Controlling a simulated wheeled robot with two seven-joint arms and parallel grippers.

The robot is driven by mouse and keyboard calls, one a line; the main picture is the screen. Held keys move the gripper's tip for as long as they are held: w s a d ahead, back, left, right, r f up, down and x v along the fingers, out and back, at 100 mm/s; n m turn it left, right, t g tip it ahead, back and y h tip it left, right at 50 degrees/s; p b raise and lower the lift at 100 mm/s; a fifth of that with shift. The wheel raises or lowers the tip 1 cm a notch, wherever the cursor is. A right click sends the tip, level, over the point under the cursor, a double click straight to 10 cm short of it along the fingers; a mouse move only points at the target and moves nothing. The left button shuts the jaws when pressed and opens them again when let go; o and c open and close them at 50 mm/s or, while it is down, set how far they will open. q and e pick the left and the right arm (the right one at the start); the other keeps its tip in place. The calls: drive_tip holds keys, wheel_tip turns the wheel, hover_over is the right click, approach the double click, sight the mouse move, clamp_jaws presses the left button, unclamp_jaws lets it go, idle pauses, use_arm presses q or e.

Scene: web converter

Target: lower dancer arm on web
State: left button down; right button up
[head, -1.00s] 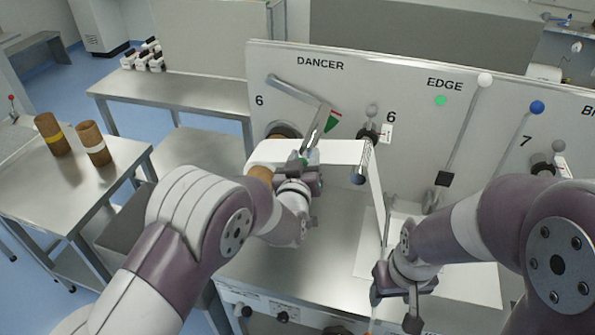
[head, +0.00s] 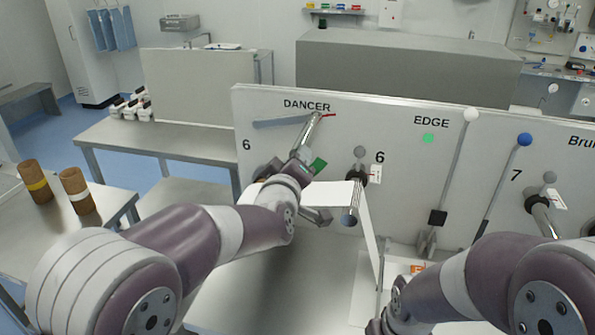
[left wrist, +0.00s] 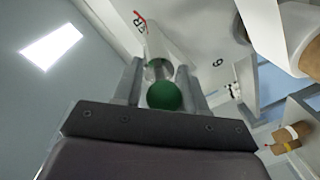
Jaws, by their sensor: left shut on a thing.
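The grey dancer arm (head: 283,122) is on the upright panel under the word DANCER. It lies close to level, its right end slightly higher, by a red mark (head: 329,115). A metal roller (head: 310,132) sticks out from that end. My left gripper (head: 300,155) is shut on the roller's outer end; the left wrist view shows a green knob (left wrist: 165,96) between the fingers. The white web (head: 335,194) runs across below the gripper and hangs down at the right. My right gripper is below the picture.
An EDGE lever with a white knob (head: 471,115) and a blue-knobbed lever (head: 525,139) stand to the right. A roller end (head: 360,174) marked 6 sits right of the dancer. Brown cores (head: 78,190) stand on the left table.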

use_arm(q)
drive_tip(key=shift+a, duration=0.1)
idle(0.3)
drive_tip(key=c, duration=0.8)
unclamp_jaws()
drive_tip(key=shift+f, duration=0.1)
drive_tip(key=shift+a, duration=0.25)
drive_tip(key=shift+d, duration=0.15)
drive_tip(key=shift+s+b, duration=0.3)
drive_tip(key=shift+s, duration=0.1)
drive_tip(key=b+v, duration=0.3)
drive_tip(key=v, duration=0.8)
drive_tip(key=shift+s+a, duration=0.3)
drive_tip(key=shift+s, duration=0.05)
